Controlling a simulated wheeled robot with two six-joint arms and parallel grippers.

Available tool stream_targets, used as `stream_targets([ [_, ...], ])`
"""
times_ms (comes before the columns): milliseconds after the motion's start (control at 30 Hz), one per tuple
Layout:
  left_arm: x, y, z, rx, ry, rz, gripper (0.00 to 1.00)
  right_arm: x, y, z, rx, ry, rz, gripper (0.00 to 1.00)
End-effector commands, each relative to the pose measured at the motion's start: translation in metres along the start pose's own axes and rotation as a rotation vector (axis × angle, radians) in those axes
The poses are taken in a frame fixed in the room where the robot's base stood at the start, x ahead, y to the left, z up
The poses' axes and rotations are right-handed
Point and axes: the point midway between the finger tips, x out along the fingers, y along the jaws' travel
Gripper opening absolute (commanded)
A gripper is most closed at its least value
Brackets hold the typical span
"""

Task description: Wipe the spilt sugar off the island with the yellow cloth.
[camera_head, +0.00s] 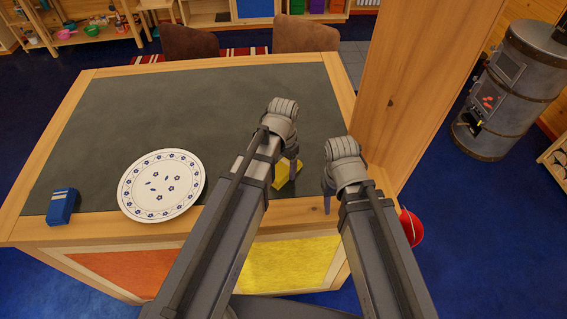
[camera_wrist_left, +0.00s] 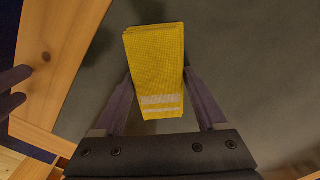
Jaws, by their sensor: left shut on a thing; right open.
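The yellow cloth (camera_head: 280,175) is folded and sits at the island's front right, largely hidden behind my left gripper (camera_head: 287,172) in the head view. In the left wrist view, the cloth (camera_wrist_left: 154,60), with two pale stripes at its near end, is between the fingers of my left gripper (camera_wrist_left: 157,76), which is shut on it. The island (camera_head: 115,100) has a dark grey top with a wooden rim. I cannot make out any spilt sugar; my arms hide part of the top. My right gripper (camera_head: 328,190) is open near the island's front right rim.
A white plate with blue flowers (camera_head: 161,186) and a blue packet (camera_head: 62,206) stand on the island's front left. A wooden post (camera_head: 405,85) rises at the right corner. A red bucket (camera_head: 411,228) is beside the island. The top's back left is clear.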

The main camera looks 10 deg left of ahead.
Motion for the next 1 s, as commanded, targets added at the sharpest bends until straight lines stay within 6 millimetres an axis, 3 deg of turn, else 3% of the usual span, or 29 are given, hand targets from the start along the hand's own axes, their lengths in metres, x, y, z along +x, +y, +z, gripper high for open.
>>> stream_targets([
  [200, -0.001, 0.014, 0.015, 0.001, 0.001, -0.001, 0.29, -0.002, 0.0, 0.0, 0.0, 0.0, 0.0, 0.5],
  [567, -0.001, 0.019, 0.019, 0.0, 0.002, -0.002, 0.29, -0.001, 0.0, 0.0, 0.0, 0.0, 0.0, 0.5],
  [1000, 0.002, 0.043, 0.042, 0.0, 0.002, -0.002, 0.29, 0.001, 0.0, 0.0, 0.0, 0.0, 0.0, 0.5],
])
